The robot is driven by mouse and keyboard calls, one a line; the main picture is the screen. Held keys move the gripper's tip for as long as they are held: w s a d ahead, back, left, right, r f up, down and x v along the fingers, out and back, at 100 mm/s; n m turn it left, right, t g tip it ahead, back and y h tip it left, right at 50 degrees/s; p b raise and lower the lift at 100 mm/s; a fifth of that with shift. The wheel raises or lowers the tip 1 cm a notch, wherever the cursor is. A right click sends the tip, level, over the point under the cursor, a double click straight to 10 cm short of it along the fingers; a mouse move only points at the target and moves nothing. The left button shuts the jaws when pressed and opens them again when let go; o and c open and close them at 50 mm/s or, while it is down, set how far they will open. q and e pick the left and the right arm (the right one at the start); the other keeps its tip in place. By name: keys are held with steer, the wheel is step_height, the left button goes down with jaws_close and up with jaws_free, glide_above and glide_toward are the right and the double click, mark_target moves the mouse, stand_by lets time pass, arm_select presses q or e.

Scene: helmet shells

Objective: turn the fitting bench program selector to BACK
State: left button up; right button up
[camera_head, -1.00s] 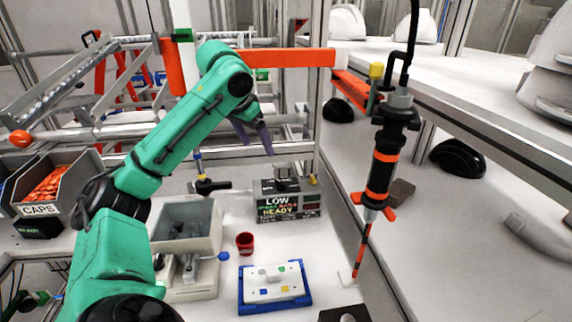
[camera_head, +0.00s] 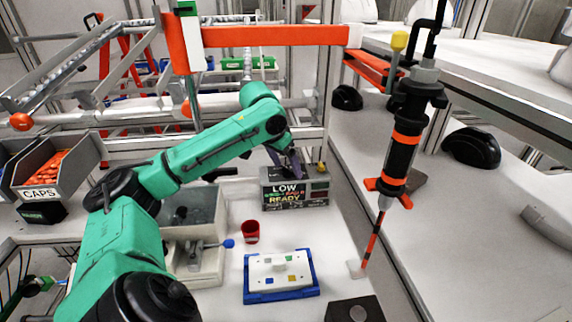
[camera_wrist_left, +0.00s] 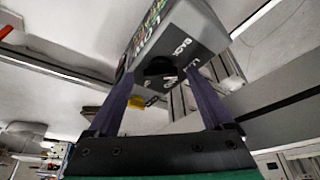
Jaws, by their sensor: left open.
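The program selector box (camera_head: 295,191) is a grey unit on the bench, with a front display reading LOW and READY in the head view. In the left wrist view the box (camera_wrist_left: 190,25) shows its labelled face, with a label that looks like BACK, and a dark round knob (camera_wrist_left: 160,67). My left gripper (camera_head: 285,162) is at the top of the box. In the wrist view its two purple fingers (camera_wrist_left: 158,80) are apart, one to each side of the knob; I cannot tell whether they touch it. The knob's pointer direction is not clear. My right gripper is not in view.
A red cup (camera_head: 250,231) and a blue-rimmed tray (camera_head: 281,293) stand in front of the box. A grey bin (camera_head: 200,262) is at their left. A black and orange tool (camera_head: 401,150) hangs at the right. An orange beam (camera_head: 275,35) crosses behind.

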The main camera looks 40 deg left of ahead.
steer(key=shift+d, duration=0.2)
arm_select(q)
jaws_close()
steer(key=n+p, duration=0.1)
steer(key=p, duration=0.1)
steer(key=r+n+y+p, duration=0.1)
steer(key=n+p, duration=0.1)
steer(key=shift+d, duration=0.15)
steer(key=shift+w+f+n+y+p, duration=0.1)
steer(key=shift+f+n+y+p, duration=0.15)
steer(key=shift+n+p, duration=0.2)
steer(key=shift+f+g, duration=0.1)
steer(key=shift+g, duration=0.2)
steer(key=shift+f, duration=0.15)
jaws_free()
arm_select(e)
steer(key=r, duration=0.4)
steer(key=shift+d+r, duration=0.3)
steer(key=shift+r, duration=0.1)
